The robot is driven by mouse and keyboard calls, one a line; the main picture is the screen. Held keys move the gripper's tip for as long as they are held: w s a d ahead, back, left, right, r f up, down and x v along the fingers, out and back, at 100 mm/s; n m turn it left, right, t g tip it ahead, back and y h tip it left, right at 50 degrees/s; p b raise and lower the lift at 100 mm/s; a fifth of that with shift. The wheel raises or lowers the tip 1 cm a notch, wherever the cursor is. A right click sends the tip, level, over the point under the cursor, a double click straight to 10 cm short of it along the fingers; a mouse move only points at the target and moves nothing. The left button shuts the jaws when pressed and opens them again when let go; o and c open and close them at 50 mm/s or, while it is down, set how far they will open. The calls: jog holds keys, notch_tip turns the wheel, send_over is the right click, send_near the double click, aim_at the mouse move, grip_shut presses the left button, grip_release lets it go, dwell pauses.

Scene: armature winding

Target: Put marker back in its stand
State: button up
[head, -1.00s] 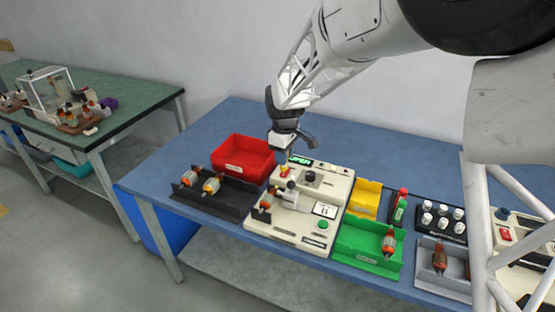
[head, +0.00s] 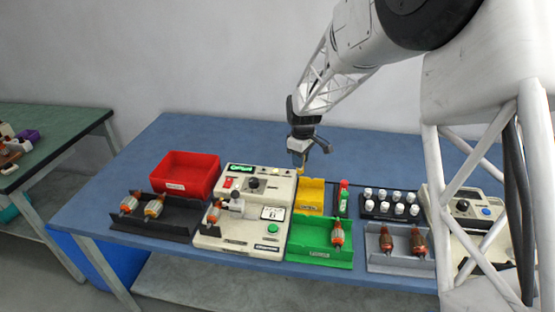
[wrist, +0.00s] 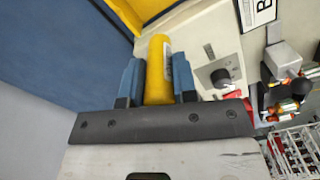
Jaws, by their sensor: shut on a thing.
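My gripper (head: 301,150) is shut on a yellow cylinder, which I take to be the marker. In the wrist view the marker (wrist: 158,70) is between the two blue-grey fingers (wrist: 156,82). In the head view the marker (head: 298,159) points down, above the right rear edge of the cream tester and close to the yellow bin. Its lower tip is hard to make out. A small dark holder (head: 338,208) beside the yellow bin has a red-capped green item (head: 343,187) in it. I cannot tell whether that is the marker's stand.
The cream tester (head: 215,242) has an armature on it. A red bin (head: 186,172), black tray (head: 180,228), yellow bin (head: 310,196), green bin (head: 310,255), rack of white-capped items (head: 372,208) and grey tray (head: 385,265) line the front. The blue tabletop behind is clear.

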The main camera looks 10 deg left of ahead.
jog(key=w+d+f+m, duration=0.1)
jog(key=w+d, duration=0.1)
jog(key=d, duration=0.5)
jog(key=w+d+f+m, duration=0.1)
jog(key=d, duration=0.7)
jog(key=shift+w, duration=0.35)
jog(key=shift+d+f, duration=0.1)
jog(key=shift+f, duration=0.1)
jog(key=shift+f, duration=2.3)
jog(key=shift+f, duration=1)
jog(key=o, duration=1)
jog(key=shift+r, duration=0.15)
notch_tip(320, 180, up, 8)
jog(key=shift+f, duration=0.25)
